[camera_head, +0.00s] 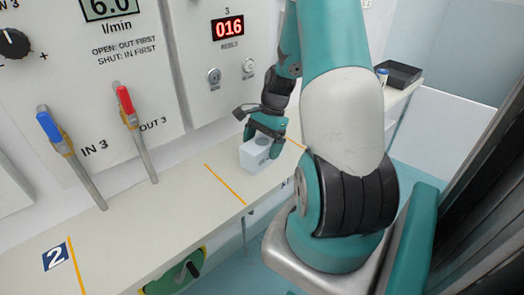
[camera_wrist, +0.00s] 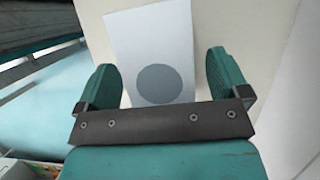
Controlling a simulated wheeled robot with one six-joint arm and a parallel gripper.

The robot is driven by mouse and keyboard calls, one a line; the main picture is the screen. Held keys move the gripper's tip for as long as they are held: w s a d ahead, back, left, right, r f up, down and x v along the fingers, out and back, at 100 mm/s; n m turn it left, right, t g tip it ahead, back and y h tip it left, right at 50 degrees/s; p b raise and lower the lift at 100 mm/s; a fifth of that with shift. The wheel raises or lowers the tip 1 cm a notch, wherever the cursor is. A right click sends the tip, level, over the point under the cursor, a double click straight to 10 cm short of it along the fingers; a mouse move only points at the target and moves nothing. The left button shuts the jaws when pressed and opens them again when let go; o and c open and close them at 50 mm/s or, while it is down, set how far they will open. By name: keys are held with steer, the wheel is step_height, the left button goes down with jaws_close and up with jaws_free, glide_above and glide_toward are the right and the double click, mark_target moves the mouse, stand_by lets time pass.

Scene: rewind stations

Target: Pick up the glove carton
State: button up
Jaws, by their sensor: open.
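The glove carton (camera_head: 258,153) is a small pale box with a dark round patch on its top. It stands on the white bench below the panel marked 3. My gripper (camera_head: 263,130) is right above it, pointing down. In the wrist view the carton (camera_wrist: 150,40) lies between the two teal fingers of my gripper (camera_wrist: 168,80), with the grey round patch near the palm bar. The fingers are apart, with a gap to the carton on each side. I cannot tell how far down the carton's sides the fingertips reach.
Blue (camera_head: 50,128) and red (camera_head: 125,100) valve levers rise at the left. The display panel (camera_head: 225,55) stands close behind the carton. A dark tray (camera_head: 400,73) sits farther along the bench.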

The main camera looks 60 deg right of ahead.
steer(key=shift+x, duration=0.75)
steer(key=shift+f, duration=0.15)
steer(key=c, duration=1.1)
